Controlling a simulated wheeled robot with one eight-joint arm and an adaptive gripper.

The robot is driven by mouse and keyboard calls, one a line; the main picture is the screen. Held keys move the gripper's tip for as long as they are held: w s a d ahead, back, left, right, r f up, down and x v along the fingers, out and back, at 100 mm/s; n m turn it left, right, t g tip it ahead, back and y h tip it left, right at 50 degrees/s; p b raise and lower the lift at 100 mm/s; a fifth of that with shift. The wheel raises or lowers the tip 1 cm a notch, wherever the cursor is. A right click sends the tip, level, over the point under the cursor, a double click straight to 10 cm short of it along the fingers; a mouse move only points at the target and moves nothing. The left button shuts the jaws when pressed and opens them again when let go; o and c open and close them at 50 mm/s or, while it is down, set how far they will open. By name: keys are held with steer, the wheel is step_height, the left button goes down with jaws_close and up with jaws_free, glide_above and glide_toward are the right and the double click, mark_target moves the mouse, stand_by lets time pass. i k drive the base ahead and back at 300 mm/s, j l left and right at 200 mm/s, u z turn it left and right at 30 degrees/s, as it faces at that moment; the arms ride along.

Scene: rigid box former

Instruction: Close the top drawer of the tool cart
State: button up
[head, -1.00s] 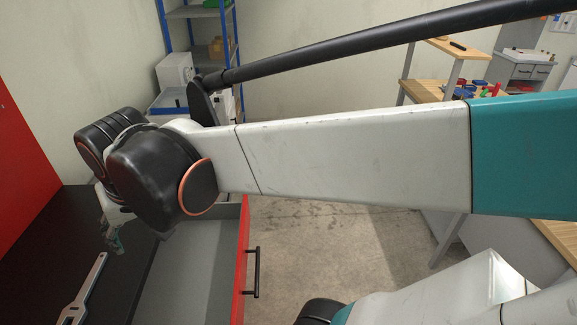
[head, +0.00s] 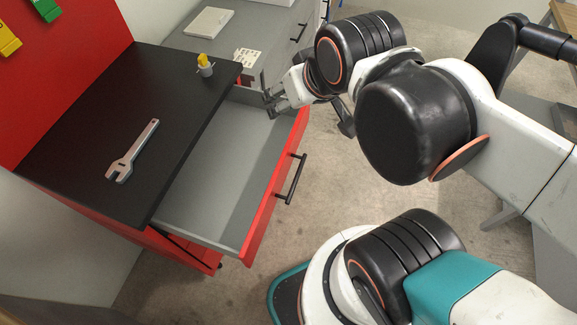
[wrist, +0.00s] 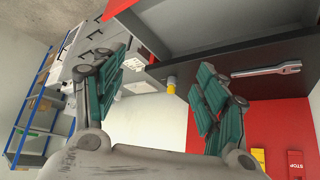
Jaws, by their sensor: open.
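The tool cart has a black top (head: 100,125), and its top drawer (head: 215,165) is pulled out, with a grey interior that looks empty. The drawer has a red front (head: 262,220) with a black bar handle (head: 291,179). My gripper (head: 268,98) is open and empty at the far end of the drawer, near the far corner of its front; I cannot tell whether it touches. In the wrist view my gripper (wrist: 160,68) shows spread fingers with green pads, and the black cart top (wrist: 225,62) lies beyond them.
A wrench (head: 131,152) lies on the cart top, and a small yellow-capped object (head: 205,65) stands at its far edge. A grey cabinet (head: 245,30) stands behind the cart.

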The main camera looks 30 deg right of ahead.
mark_target(222, 200)
steer(key=k+j+z, duration=0.15)
steer(key=k+z, duration=0.7)
